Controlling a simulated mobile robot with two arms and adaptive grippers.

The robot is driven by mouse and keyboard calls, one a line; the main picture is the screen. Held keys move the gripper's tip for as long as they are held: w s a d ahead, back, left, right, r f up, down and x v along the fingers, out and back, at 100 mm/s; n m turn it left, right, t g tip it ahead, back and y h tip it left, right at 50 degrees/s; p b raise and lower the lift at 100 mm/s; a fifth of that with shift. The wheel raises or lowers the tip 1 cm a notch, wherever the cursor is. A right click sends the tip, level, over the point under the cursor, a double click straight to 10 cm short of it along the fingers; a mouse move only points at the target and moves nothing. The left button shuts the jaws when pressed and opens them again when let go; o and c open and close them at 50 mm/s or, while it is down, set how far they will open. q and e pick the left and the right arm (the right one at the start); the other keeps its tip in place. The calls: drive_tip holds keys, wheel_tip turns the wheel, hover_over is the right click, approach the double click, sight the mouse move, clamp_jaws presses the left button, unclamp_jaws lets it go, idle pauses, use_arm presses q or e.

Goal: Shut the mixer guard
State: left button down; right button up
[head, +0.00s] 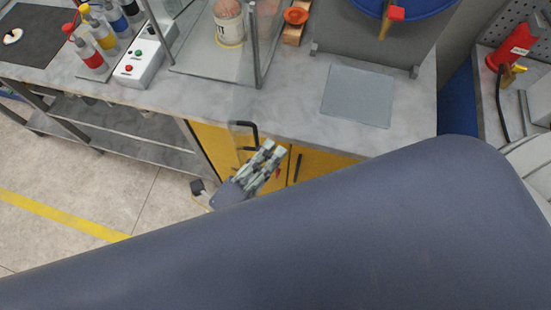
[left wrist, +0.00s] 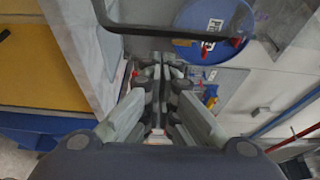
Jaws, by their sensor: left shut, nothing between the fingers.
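The mixer guard (head: 244,100) is a clear panel, seen nearly edge-on in the head view. It swings out from the metal-framed mixer housing (head: 262,50) toward the bench's front edge, standing open. Its black bar handle (head: 246,128) is at the near end; the handle also crosses the top of the left wrist view (left wrist: 150,30). My left gripper (head: 272,149) is shut and empty, close to the handle on its near side; whether they touch I cannot tell. Its fingers also show in the left wrist view (left wrist: 158,66). My right gripper is not in view.
A paint can (head: 229,22) stands inside the housing. A button box (head: 140,62) and several colour bottles (head: 100,32) are to the left. A grey mat (head: 357,95) lies on otherwise clear bench. My arm link fills the foreground.

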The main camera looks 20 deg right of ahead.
use_arm(q)
drive_tip(key=shift+w+a, duration=0.35)
drive_tip(key=shift+a, duration=0.3)
